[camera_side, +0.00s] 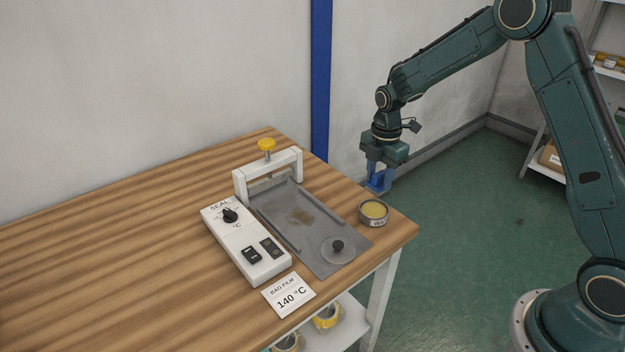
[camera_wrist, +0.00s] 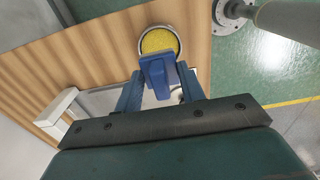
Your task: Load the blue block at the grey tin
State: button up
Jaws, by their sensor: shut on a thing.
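My gripper (camera_side: 377,174) is shut on the blue block (camera_side: 381,182), holding it in the air near the table's right corner. In the wrist view the block (camera_wrist: 158,72) sits between the two fingers of my gripper (camera_wrist: 160,86). The grey tin (camera_side: 374,222) stands upright on the table near that corner, open at the top, with yellow grainy contents. In the side view the block is above and slightly right of the tin. In the wrist view the block overlaps the near rim of the tin (camera_wrist: 179,47); whether they touch I cannot tell.
A grey tray (camera_side: 318,215) with a white sealing frame (camera_side: 238,187) and yellow knob lies left of the tin. The table's left is clear.

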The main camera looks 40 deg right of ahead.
jog(key=shift+f, duration=0.15)
jog(key=shift+f, duration=2.8)
jog(key=shift+f, duration=0.65)
dwell(0.7)
jog(key=shift+r, duration=3.6)
jog(key=shift+a, duration=0.1)
jog(key=s+a+f+m, duration=0.2)
jog(key=s+a+m, duration=0.5)
jog(key=m, duration=1.1)
jog(key=shift+a, duration=0.2)
